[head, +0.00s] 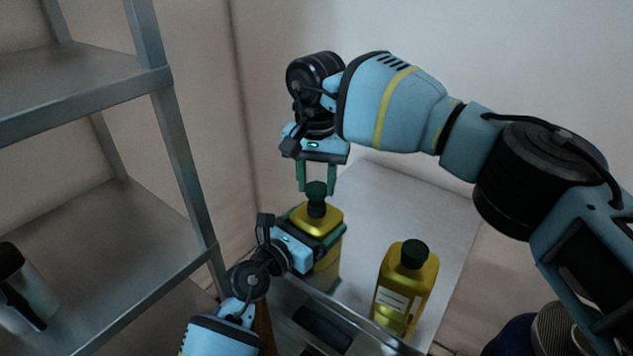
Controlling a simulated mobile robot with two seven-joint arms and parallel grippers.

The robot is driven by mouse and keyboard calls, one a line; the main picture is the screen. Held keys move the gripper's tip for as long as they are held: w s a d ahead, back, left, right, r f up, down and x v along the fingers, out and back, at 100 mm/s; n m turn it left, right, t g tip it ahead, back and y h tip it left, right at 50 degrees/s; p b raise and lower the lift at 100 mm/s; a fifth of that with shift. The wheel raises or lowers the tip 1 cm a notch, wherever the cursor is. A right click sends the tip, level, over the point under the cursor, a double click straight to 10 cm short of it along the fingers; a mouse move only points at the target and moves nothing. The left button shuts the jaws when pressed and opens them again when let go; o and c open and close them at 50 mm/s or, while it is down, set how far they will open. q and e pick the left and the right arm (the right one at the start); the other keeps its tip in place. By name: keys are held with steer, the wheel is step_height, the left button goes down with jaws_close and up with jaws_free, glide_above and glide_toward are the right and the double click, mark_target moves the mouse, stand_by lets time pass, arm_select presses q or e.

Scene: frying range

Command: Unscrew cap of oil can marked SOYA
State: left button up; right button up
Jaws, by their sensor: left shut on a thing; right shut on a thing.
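A yellow oil can (326,217) with a dark green cap (316,189) stands upright on the light metal counter. My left gripper (322,234) is shut around the can's body from the front left and hides part of it. My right gripper (316,180) comes down from above and is shut on the cap, with one green finger on each side. The cap sits on the can's neck. A second yellow can (407,290) with a dark cap and a pale label stands apart to the right. I cannot read SOYA on either can.
The counter (405,195) is bare behind and between the cans. A metal shelf rack (185,160) stands close on the left, with a dark-topped container (20,290) on it. A wall rises behind the counter. A dark recess (323,327) lies at the counter's front.

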mark_target(316, 188)
arm_select(q)
steer(key=shift+f, duration=0.1)
arm_select(e)
steer(key=shift+r, duration=1.7)
arm_select(q)
steer(key=o, duration=1.7)
steer(key=shift+o, duration=0.2)
steer(key=shift+a, duration=0.1)
steer(key=shift+s+a, duration=0.2)
steer(key=shift+s, duration=0.1)
arm_select(e)
steer(key=shift+r, duration=0.5)
arm_select(q)
steer(key=v, duration=1.1)
arm_select(e)
steer(key=shift+f, duration=0.1)
